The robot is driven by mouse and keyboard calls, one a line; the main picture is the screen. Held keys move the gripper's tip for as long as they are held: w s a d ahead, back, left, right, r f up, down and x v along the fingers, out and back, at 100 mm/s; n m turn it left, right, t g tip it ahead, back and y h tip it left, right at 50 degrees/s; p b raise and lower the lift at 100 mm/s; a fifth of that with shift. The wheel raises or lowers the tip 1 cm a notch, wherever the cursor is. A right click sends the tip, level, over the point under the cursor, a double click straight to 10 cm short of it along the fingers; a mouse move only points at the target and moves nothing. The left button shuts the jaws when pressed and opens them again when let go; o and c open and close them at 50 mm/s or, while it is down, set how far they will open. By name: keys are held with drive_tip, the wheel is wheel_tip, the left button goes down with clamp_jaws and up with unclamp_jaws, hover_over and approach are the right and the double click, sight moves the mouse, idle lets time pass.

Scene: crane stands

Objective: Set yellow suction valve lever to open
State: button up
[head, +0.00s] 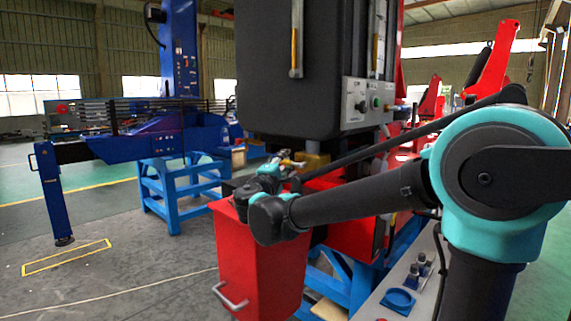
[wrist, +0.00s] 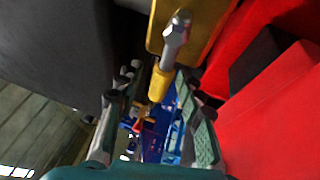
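The yellow suction valve lever (wrist: 159,84) shows in the wrist view, with a metal bolt or stem (wrist: 176,34) at its upper end, in front of a yellow block (wrist: 190,22). My gripper (wrist: 155,88) is open, its two fingers spread to the left and right of the lever's lower end. A gap seems to show on each side, but contact is hard to judge. In the head view the lever (head: 292,163) is small, beside the yellow block (head: 313,164) under a black tank. My gripper (head: 272,172) is next to it, its fingertips partly hidden.
The black tank (head: 290,70) hangs close above my gripper; its dark side fills the wrist view's upper left. A red box (head: 258,262) with a handle stands below my wrist. Red surfaces (wrist: 285,110) lie close on the right. Open floor (head: 130,265) lies left.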

clamp_jaws()
